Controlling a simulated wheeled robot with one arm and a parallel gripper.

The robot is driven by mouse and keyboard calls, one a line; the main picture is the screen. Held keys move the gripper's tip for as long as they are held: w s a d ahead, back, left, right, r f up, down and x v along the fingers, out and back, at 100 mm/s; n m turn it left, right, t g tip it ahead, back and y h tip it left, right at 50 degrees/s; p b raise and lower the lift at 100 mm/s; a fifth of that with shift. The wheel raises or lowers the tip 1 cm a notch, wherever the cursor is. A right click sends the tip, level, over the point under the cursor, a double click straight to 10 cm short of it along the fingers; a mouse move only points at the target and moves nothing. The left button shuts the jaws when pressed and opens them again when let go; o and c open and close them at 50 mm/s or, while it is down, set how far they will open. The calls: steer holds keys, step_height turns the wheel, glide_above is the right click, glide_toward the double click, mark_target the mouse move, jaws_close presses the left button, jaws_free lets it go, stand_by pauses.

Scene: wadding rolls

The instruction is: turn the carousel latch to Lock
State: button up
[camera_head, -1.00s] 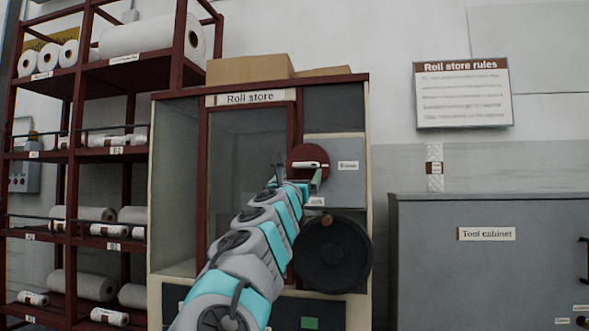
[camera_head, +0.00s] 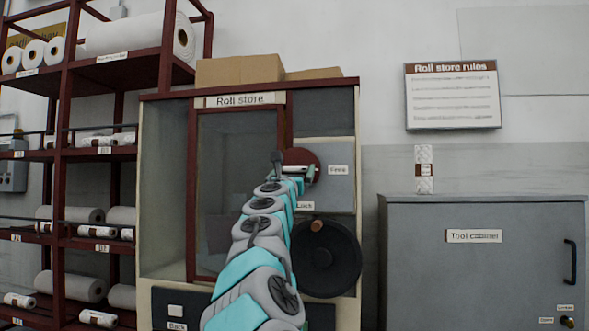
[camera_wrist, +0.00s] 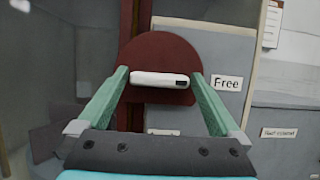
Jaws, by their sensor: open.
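The carousel latch is a dark red round plate (camera_wrist: 158,52) with a white bar handle (camera_wrist: 160,79) that lies level and has a dark patch at its right end. The "Free" label (camera_wrist: 226,84) is to the right of the plate, and the "Lock" label (camera_head: 305,205) is below it. In the wrist view the lower label is mostly hidden by my gripper. My gripper (camera_wrist: 159,74) is open, with one green finger at each end of the handle. I cannot tell whether they touch it. In the head view my gripper (camera_head: 297,173) partly covers the latch plate (camera_head: 302,156).
The latch is on the roll store cabinet (camera_head: 149,190), beside its glass door (camera_head: 235,140). A black wheel with a brown knob (camera_head: 325,262) is just below. A shelf rack (camera_head: 60,200) stands left and a grey tool cabinet (camera_head: 440,270) right.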

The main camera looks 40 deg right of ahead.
steer(key=shift+w+d+r, duration=0.1)
steer(key=shift+w, duration=0.05)
steer(key=c, duration=1.1)
steer(key=shift+o, duration=0.2)
